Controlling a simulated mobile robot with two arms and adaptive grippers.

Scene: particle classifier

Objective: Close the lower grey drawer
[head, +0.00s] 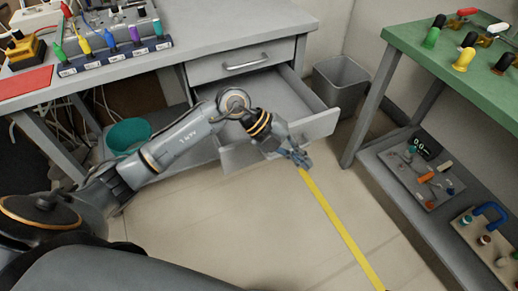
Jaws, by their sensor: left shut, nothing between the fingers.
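The lower grey drawer (318,126) is pulled out under the desk in the head view, and its empty-looking inside shows. The upper drawer (243,62) above it is shut and has a metal handle. My left arm reaches across the open drawer from the left and hides part of its front and inside. My left gripper (300,160) is shut and empty, just in front of the lower drawer's front panel, pointing down and to the right. I cannot tell whether it touches the panel. My right gripper is not in view.
A grey waste bin (341,84) stands right of the drawer. A green-topped bench (410,42) with a lower shelf of tools is at the right. A teal bowl-like bin (127,135) is under the desk. The floor in front is clear, with a yellow stripe (338,222).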

